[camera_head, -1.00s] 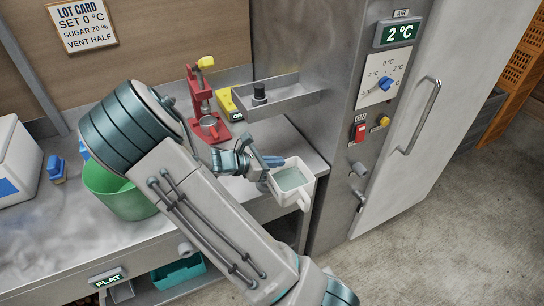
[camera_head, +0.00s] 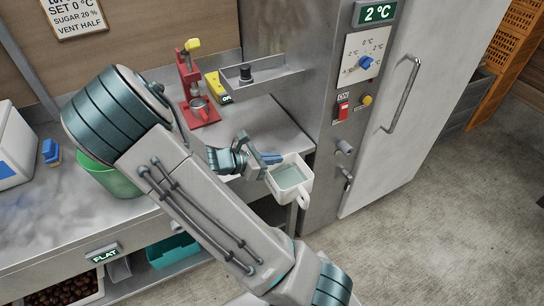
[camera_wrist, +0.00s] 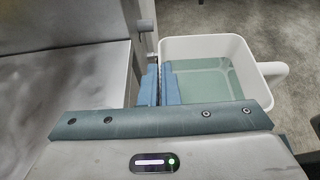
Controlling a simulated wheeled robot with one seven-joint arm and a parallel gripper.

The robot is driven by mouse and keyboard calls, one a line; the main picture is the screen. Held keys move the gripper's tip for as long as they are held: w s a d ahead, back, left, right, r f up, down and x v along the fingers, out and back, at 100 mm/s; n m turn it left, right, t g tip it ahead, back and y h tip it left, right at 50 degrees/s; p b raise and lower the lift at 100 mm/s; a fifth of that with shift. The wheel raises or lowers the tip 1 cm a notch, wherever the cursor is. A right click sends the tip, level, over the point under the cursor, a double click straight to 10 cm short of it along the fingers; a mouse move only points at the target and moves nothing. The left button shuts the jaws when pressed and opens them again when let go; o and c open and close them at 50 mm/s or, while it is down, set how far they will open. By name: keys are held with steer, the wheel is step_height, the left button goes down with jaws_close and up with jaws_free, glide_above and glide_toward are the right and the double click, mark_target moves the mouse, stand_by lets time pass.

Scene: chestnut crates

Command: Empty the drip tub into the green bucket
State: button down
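The drip tub (camera_head: 303,186) is a white, open, square tub with a handle and pale greenish liquid inside. In the head view it is held level, just off the bench's right front edge. My gripper (camera_head: 266,160) is shut on the tub's near wall; the wrist view shows its blue fingers (camera_wrist: 160,84) close together with the tub wall (camera_wrist: 205,44) between them. The green bucket (camera_head: 112,180) stands on the bench at the left, well apart from the tub. My arm hides part of the bucket, and its inside is mostly out of sight.
A steel cabinet with a door handle (camera_head: 401,95) and control panel stands behind the tub. A steel shelf (camera_head: 268,92) juts over the bench beside a red press (camera_head: 190,90). A white box (camera_head: 14,150) and blue brush (camera_head: 51,151) lie left of the bucket. Open floor is at right.

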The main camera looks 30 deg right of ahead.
steer(key=w+a+r+n+t+y, duration=0.3)
steer(key=w+a+n+t+y, duration=0.1)
steer(key=w+a+n+t, duration=0.2)
steer(key=w+a+r+n+t+y, duration=0.3)
steer(key=w+a+n+t+y, duration=0.2)
steer(key=w+a+n+t, duration=0.1)
steer(key=a+n+t, duration=0.1)
steer(key=a+n, duration=0.1)
steer(key=n, duration=0.1)
steer(key=shift+w+a, duration=0.15)
steer(key=shift+w, duration=0.05)
